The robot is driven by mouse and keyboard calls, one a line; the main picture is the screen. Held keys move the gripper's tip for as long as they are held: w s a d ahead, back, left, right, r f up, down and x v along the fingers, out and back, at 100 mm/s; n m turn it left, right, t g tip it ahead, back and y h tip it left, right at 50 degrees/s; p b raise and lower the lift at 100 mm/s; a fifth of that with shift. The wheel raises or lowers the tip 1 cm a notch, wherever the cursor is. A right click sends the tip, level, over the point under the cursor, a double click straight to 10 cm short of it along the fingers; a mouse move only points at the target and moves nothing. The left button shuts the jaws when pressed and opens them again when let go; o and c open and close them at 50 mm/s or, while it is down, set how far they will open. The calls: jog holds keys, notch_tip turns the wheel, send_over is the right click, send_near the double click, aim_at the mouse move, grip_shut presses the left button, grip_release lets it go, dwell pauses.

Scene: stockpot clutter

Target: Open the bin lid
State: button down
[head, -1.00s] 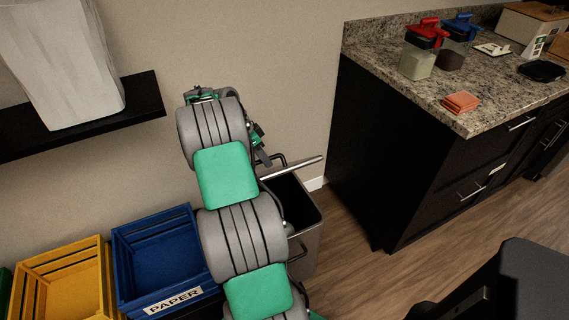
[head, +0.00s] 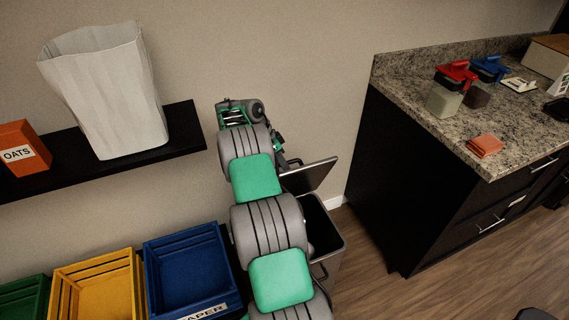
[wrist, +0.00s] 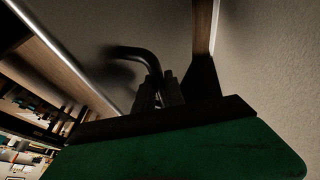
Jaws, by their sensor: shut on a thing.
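The bin (head: 332,264) is a grey container standing on the floor between the crates and the dark cabinet, partly hidden by my arm. Its lid (head: 312,177) is raised and tilted steeply above the dark opening. My gripper (head: 288,162) is at the lid's left side in the head view, mostly hidden behind my arm. In the wrist view my gripper (wrist: 165,96) is shut on the dark, curved lid handle (wrist: 135,56). The exact contact is dark and hard to make out.
A blue crate (head: 232,260) and a yellow crate (head: 136,270) stand left of my arm. A black shelf (head: 190,139) holds a white bag (head: 108,95) and an oats box (head: 22,148).

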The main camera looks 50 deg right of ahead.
jog(key=shift+a+f, duration=0.2)
jog(key=shift+f, duration=0.15)
jog(key=c, duration=1.7)
grip_release()
jog(key=o, duration=0.3)
jog(key=shift+d+r, duration=0.2)
jog(key=shift+r, duration=0.1)
jog(key=p+v, duration=0.4)
jog(key=v, duration=0.3)
jog(key=shift+w+r, duration=0.2)
